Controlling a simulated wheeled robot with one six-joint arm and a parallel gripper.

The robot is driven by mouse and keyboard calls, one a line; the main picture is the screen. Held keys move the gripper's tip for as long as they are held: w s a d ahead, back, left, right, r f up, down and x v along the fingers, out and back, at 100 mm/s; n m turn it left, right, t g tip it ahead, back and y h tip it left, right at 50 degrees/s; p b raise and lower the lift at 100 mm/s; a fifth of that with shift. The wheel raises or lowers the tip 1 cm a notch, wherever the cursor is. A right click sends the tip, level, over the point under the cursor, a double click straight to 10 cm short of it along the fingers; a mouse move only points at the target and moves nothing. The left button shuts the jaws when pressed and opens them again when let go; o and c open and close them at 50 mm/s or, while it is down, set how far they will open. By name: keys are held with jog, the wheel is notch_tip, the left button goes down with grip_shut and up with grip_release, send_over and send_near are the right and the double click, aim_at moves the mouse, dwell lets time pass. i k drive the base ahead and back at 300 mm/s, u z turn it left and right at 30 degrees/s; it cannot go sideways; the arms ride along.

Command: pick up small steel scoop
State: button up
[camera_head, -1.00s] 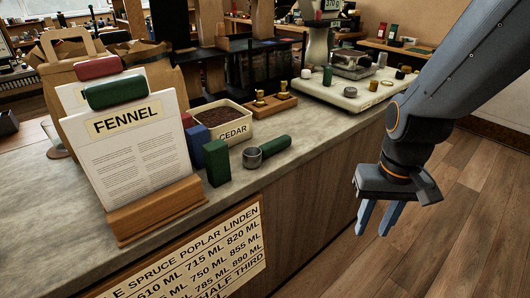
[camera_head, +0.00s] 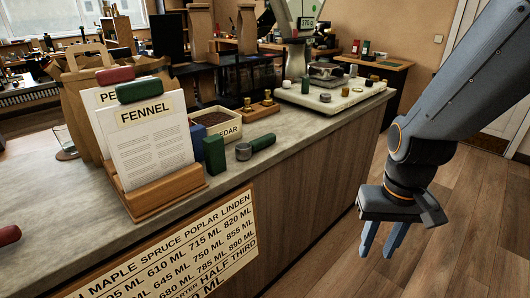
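The small steel scoop (camera_head: 243,151) lies on the grey counter near its front edge. It has a short round steel cup and a thick green handle (camera_head: 263,142) pointing to the right and away. My gripper (camera_head: 383,242) hangs over the floor to the right of the counter, well apart from the scoop. Its two blue fingers point down with a gap between them and nothing in it.
A green block (camera_head: 214,155) stands just left of the scoop, with a blue block (camera_head: 197,141) behind it. A cedar bin (camera_head: 229,131) and a FENNEL card holder (camera_head: 165,190) are close by. A white tray (camera_head: 325,105) lies farther right. The floor (camera_head: 440,240) around my gripper is clear.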

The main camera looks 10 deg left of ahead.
aim_at(257, 146)
jog(key=z, duration=0.4)
jog(key=i, duration=0.75)
jog(key=u, duration=1.15)
